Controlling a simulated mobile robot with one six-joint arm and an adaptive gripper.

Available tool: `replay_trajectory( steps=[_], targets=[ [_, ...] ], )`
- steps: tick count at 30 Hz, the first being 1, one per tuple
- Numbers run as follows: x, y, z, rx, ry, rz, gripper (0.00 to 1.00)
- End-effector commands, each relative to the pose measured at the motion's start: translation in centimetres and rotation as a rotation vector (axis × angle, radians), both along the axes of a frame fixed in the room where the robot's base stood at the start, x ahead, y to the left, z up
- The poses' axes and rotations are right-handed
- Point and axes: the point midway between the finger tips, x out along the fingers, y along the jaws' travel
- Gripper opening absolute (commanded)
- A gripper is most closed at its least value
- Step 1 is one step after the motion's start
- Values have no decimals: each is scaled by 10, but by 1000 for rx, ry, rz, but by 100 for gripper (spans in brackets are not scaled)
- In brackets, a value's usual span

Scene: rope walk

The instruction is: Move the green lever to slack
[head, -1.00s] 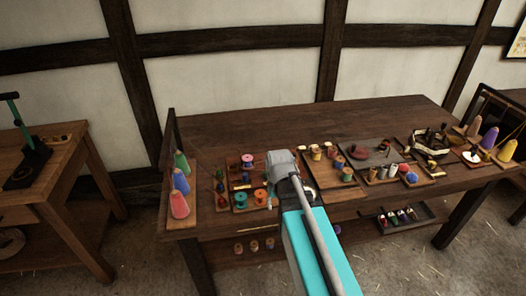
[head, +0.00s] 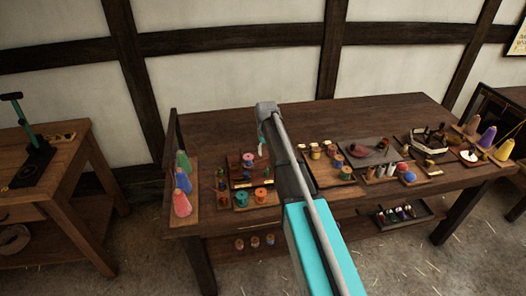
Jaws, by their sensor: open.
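The green lever (head: 25,121) stands on a dark base plate (head: 31,168) on the wooden table at the far left. It has a black crossbar handle at its top and leans up and to the left in the picture. Any slack mark is too small to read. My gripper (head: 261,145) is over the middle table, far to the right of the lever and apart from it. It is open; its fingers are small and partly hidden by my arm. I see nothing held in it.
The middle table (head: 225,122) carries trays of colourful spools, with cones (head: 182,181) along its left edge. A floor gap separates it from the left table (head: 68,162). A small wooden tray (head: 62,137) lies right of the lever. A timbered wall stands behind.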

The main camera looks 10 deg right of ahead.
Motion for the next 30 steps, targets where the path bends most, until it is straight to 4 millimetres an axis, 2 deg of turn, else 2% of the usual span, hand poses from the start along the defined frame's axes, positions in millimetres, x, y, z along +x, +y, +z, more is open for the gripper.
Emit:
replay_trajectory(
  steps=[14, 30],
  targets=[
    [-1, -1, -8, 0, 0, -1, 50],
    [-1, -2, -57, 0, 0, -2, 50]
  ],
)
